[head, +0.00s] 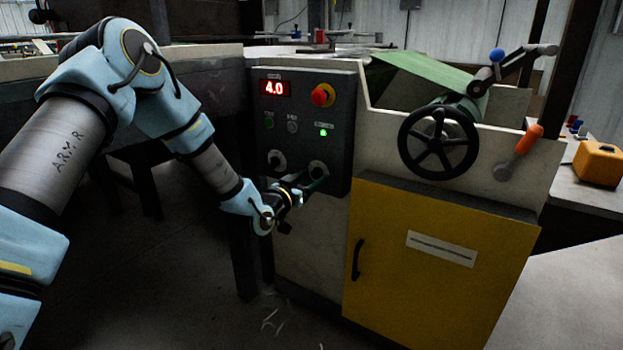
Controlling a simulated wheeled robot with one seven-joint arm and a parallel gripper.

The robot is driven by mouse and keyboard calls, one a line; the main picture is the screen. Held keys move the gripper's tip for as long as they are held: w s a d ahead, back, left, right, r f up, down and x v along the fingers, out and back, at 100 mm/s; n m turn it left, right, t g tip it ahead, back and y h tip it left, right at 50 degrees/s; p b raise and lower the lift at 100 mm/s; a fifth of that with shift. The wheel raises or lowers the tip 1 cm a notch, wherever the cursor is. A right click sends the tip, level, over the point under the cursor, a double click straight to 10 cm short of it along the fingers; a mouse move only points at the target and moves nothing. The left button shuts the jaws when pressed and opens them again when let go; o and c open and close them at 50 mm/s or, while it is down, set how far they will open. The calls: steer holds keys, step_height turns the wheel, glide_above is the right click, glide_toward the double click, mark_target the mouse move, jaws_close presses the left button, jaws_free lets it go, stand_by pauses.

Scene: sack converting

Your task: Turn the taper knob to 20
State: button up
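The dark control panel (342,120) on the machine carries two round knobs low on its face. The left knob (276,160) is uncovered. The right knob (318,168) is partly hidden behind my gripper (316,184). The labels are too small to read, so I cannot tell which one is the taper knob. The red display (275,88) at the panel's top reads 4.0. My gripper is right at the right knob, reaching in from the lower left. Its fingers are dark and small, and I cannot tell whether they grip the knob.
A red emergency button (323,95) and a lit green lamp (323,132) sit above the knobs. A black handwheel (438,142) and an orange-handled lever (528,140) are to the right. A yellow cabinet door (440,262) is below.

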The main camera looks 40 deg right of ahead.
jaws_close()
stand_by(0.3)
steer(key=shift+m+b, duration=0.35)
steer(key=shift+m, duration=0.05)
steer(key=shift+f+m+b, duration=0.15)
steer(key=shift+m+b, duration=0.75)
steer(key=m+b, duration=0.3)
steer(key=shift+m, duration=0.3)
steer(key=m+b, duration=0.3)
steer(key=m, duration=0.1)
steer(key=shift+b, duration=0.3)
steer(key=shift+a+m+b, duration=0.1)
steer(key=shift+m+b, duration=0.5)
steer(key=shift+m, duration=0.2)
